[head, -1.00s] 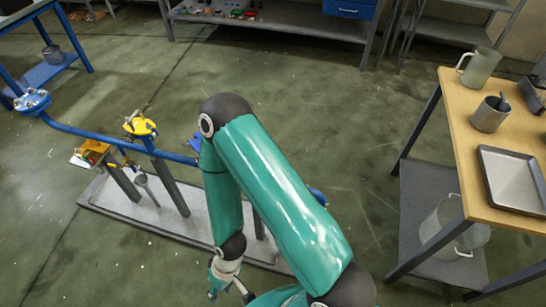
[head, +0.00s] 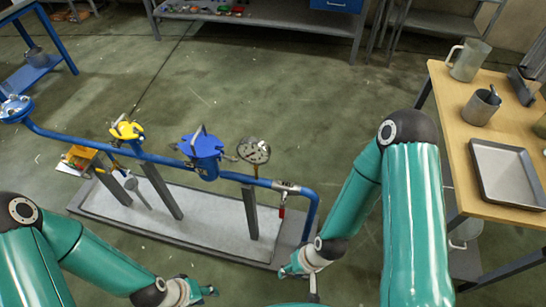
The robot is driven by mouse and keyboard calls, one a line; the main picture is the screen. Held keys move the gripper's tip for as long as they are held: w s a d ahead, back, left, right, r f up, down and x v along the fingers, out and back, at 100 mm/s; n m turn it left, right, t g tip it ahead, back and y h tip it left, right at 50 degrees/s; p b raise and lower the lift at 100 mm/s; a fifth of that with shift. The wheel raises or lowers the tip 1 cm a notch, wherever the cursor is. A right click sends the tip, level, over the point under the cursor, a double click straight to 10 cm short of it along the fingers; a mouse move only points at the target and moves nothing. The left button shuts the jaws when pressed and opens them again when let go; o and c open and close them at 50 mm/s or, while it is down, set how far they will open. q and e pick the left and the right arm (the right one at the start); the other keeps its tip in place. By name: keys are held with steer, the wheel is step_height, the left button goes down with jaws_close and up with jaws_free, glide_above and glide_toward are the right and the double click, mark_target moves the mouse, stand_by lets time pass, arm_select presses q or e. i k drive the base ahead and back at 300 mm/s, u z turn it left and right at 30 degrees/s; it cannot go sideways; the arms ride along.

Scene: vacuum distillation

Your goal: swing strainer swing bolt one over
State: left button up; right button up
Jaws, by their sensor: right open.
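The blue strainer (head: 204,150) sits on the blue pipe in the middle of the rig. Dark upright bolt-like parts show at its lid; they are too small to tell one swing bolt from another. My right gripper (head: 300,277) is open, low and to the right of the strainer, near the front edge of the rig's tray, apart from the strainer. My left gripper (head: 205,292) is at the bottom, in front of the tray and well apart from the strainer. Its fingers are small and partly cut off, so its opening is unclear.
Grey posts hold the pipe above a pale tray (head: 200,212). A wooden table (head: 451,92) with a jug and metal tray stands at right.

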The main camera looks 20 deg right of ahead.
mark_target(223, 156)
steer(key=z, duration=0.4)
steer(key=k, duration=0.5)
steer(key=z, duration=0.4)
steer(key=i, duration=0.8)
steer(key=u, duration=0.95)
steer(key=k, duration=0.2)
steer(key=u, duration=0.05)
steer(key=i, duration=0.2)
steer(key=z, duration=0.2)
